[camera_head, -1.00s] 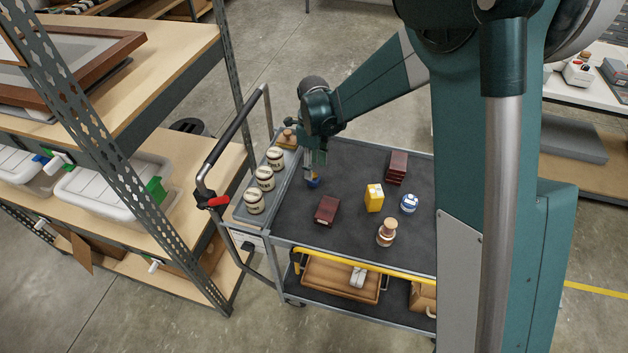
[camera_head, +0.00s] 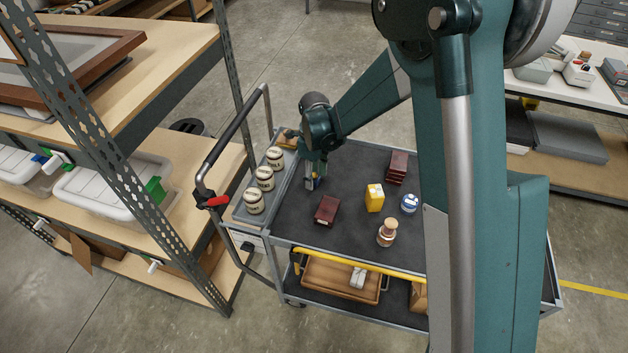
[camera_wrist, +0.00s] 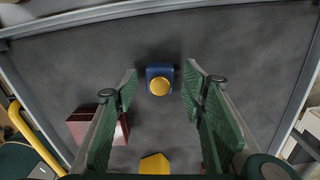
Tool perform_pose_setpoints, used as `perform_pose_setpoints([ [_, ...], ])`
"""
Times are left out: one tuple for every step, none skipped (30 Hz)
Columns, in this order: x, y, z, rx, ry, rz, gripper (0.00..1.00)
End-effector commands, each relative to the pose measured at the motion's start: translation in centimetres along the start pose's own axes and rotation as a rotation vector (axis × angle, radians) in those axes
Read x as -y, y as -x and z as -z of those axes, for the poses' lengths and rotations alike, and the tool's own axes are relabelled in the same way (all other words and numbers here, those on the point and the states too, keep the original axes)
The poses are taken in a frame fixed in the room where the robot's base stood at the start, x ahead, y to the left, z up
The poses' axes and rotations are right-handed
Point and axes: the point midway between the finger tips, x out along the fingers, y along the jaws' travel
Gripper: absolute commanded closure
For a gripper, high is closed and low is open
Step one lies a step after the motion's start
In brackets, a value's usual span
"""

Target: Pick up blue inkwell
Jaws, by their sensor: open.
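The blue inkwell (camera_wrist: 160,73) is a small blue block with a round yellow top, standing on the dark cart top. In the wrist view it lies between my gripper's (camera_wrist: 160,84) two green fingers, near their tips, with a gap on each side. My gripper is open and empty, pointing down at the cart. In the head view my gripper (camera_head: 312,182) is over the left part of the cart top, and the inkwell (camera_head: 316,178) is mostly hidden behind the fingers.
On the cart's dark top (camera_head: 340,240) stand a dark red box (camera_head: 327,210), a yellow block (camera_head: 374,198), a blue-and-white jar (camera_head: 409,203), a brown bottle (camera_head: 387,233) and a dark red stack (camera_head: 397,167). Several cream jars (camera_head: 264,178) line the left side tray. A shelf upright (camera_head: 120,155) is farther left.

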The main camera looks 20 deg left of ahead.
Motion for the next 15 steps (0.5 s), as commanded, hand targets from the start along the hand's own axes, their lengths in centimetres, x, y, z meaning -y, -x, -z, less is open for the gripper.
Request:
perform_pose_setpoints([
  [0.00,0.00,0.00,0.000,0.000,0.000,0.59],
  [0.00,0.01,0.00,0.000,0.000,0.000,0.59],
  [0.00,0.01,0.00,0.000,0.000,0.000,0.59],
  [0.00,0.01,0.00,0.000,0.000,0.000,0.59],
  [0.00,0.01,0.00,0.000,0.000,0.000,0.59],
  [0.00,0.01,0.00,0.000,0.000,0.000,0.60],
  [0.00,0.01,0.00,0.000,0.000,0.000,0.64],
  [0.00,0.01,0.00,0.000,0.000,0.000,0.68],
  [0.00,0.01,0.00,0.000,0.000,0.000,0.73],
  [0.00,0.01,-0.01,0.000,0.000,0.000,0.77],
  [0.00,0.01,0.00,0.000,0.000,0.000,0.81],
  [0.00,0.01,0.00,0.000,0.000,0.000,0.86],
  [0.00,0.01,0.00,0.000,0.000,0.000,0.89],
  [0.00,0.01,0.00,0.000,0.000,0.000,0.89],
  [0.00,0.02,0.00,0.000,0.000,0.000,0.89],
])
